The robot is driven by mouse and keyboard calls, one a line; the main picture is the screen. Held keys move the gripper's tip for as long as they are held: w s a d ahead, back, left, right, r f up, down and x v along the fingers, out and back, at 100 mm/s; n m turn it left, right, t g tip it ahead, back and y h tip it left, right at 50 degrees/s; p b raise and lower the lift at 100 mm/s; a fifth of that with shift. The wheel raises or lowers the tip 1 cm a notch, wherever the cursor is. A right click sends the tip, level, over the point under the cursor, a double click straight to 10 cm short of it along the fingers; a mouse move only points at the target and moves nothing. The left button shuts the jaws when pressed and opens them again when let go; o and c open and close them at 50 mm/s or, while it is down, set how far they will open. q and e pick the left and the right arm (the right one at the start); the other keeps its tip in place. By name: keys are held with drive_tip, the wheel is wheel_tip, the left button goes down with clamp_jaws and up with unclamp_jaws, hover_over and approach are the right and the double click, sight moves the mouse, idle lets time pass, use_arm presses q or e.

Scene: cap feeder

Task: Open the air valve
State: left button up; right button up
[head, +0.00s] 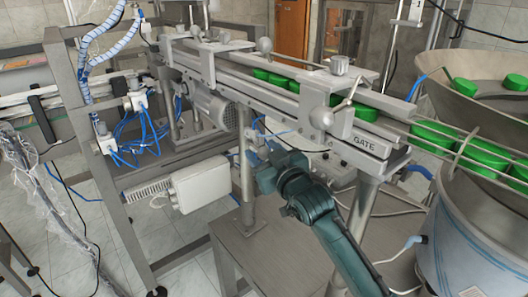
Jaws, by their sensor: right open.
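My right arm comes in from the lower right, and my right gripper (259,150) is beside the grey vertical post (246,180) under the conveyor. The gripper is open, with its small fingers pointing up and left. A small fitting with a blue tube (257,121) is at the post just above the fingers; it may be the air valve, but it is too small to tell its handle position. I cannot tell whether the fingers touch it. My left gripper is not in view.
The conveyor (235,75) with green caps (280,81) runs above my gripper, with a GATE block (372,146) at right. A cap hopper (470,105) stands right. A white box (200,184) and blue hoses (143,135) are left. A grey tabletop (275,240) lies below.

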clamp_jaws()
idle(0.5)
